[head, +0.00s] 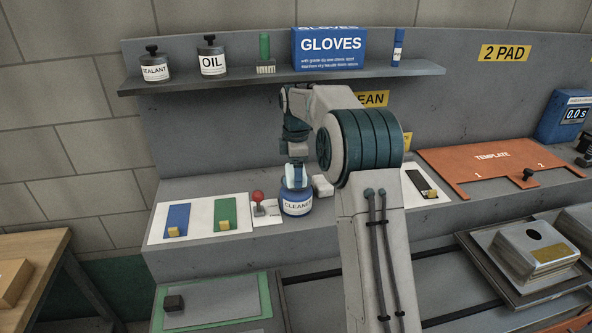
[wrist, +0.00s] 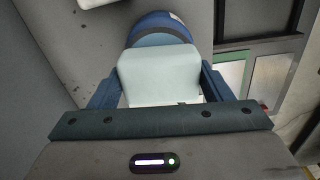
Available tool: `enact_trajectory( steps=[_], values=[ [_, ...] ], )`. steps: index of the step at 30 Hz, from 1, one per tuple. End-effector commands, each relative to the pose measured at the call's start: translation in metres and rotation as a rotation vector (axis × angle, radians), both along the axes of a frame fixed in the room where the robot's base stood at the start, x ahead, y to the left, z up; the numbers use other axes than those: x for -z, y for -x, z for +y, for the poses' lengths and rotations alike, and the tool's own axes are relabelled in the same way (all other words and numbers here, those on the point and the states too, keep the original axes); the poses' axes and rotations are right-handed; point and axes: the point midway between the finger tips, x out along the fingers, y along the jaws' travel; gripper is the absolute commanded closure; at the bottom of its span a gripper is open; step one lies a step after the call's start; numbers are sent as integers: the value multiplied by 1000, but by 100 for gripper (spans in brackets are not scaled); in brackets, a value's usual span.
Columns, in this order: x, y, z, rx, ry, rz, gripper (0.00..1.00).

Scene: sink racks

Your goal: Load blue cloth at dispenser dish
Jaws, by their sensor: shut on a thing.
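A blue strip of cloth (head: 177,219) lies on a white board at the left of the counter, with a small yellow block at its front end. A round blue dispenser (head: 297,204) labelled "CLEANE…" stands to its right; its blue rim shows in the wrist view (wrist: 160,25). My gripper (head: 295,180) points down just above the dispenser. In the wrist view its fingers (wrist: 160,88) are shut on a pale, whitish pad (wrist: 160,70), which overlaps the dispenser's near side. Whether the pad touches the dispenser, I cannot tell. The dispenser's top is mostly hidden.
A green strip (head: 228,212) lies beside the blue one. A red-knobbed lever (head: 258,198) stands close left of the dispenser, and a white block (head: 322,185) close right. A shelf (head: 280,80) with bottles and a glove box overhangs behind. An orange template (head: 490,160) is at right.

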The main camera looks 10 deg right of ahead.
Motion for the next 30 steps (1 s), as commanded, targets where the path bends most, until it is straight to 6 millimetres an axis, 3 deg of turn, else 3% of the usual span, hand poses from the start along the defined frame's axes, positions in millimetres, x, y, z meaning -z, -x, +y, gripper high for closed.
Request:
enact_trajectory(
  steps=[24, 30],
  values=[
    [-67, 0, 0, 0, 0, -1, 46],
    [-68, 0, 0, 0, 0, 0, 46]
  ],
)
